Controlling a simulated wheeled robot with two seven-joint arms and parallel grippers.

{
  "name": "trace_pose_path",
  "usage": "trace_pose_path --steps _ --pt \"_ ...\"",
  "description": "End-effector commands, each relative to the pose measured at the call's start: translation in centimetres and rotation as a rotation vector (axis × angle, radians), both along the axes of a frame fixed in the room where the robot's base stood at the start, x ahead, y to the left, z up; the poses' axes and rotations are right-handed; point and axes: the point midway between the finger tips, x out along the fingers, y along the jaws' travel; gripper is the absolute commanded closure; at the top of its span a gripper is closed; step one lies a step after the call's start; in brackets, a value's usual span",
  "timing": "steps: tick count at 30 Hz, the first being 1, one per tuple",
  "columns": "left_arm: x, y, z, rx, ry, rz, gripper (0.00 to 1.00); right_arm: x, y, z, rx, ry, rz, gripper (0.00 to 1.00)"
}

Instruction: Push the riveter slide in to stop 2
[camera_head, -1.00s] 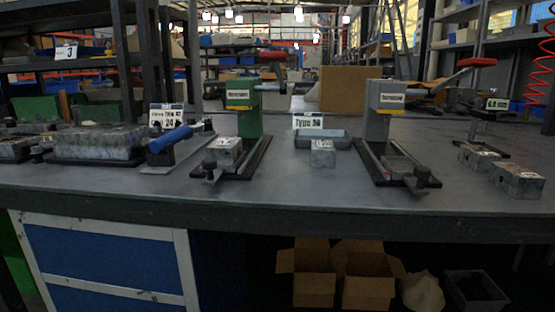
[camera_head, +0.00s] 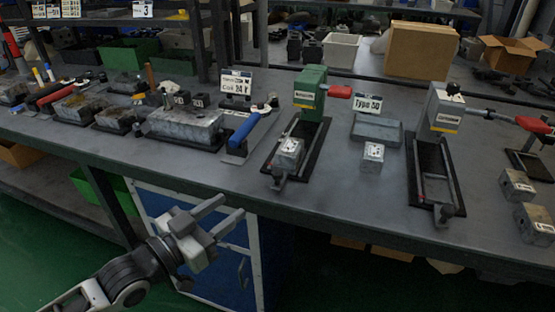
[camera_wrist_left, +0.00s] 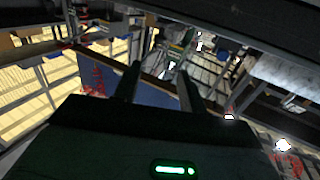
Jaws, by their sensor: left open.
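Two slide machines stand on the bench, and their labels are too small for me to tell which is the riveter. The green machine (camera_head: 311,90) has a dark base with rails and a metal block (camera_head: 289,152) at its near end. The grey machine (camera_head: 441,108) has a similar railed base (camera_head: 432,165) with a small knob (camera_head: 443,212) at its near end. My left gripper (camera_head: 233,206) is open and empty, in front of the bench edge, left of and nearer than both machines. The left wrist view shows its two fingers apart. My right gripper is not in view.
A blue-handled tool (camera_head: 244,131) lies left of the green machine. A loose block (camera_head: 372,157) and a grey tray (camera_head: 376,129) lie between the machines. Two blocks (camera_head: 517,187) sit at the right. The bench's front edge is between my gripper and the machines.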

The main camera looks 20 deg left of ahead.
Motion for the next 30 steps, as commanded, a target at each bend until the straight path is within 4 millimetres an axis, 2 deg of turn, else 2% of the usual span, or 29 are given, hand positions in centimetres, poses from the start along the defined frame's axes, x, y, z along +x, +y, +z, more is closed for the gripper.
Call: trace_pose_path --steps 5,18,24,30 --pt "2.5 -1.2 0.0 -0.004 -0.005 0.001 0.58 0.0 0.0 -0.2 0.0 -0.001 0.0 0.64" --pt "10.8 -5.0 -0.1 -0.004 -0.001 -0.001 0.58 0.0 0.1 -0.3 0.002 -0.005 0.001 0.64" --pt "13.1 -6.1 -0.1 -0.003 0.0 -0.001 0.58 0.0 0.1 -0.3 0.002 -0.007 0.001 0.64" --pt "13.8 -6.4 -0.1 -0.001 0.002 -0.002 0.58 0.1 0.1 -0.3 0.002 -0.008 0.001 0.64"
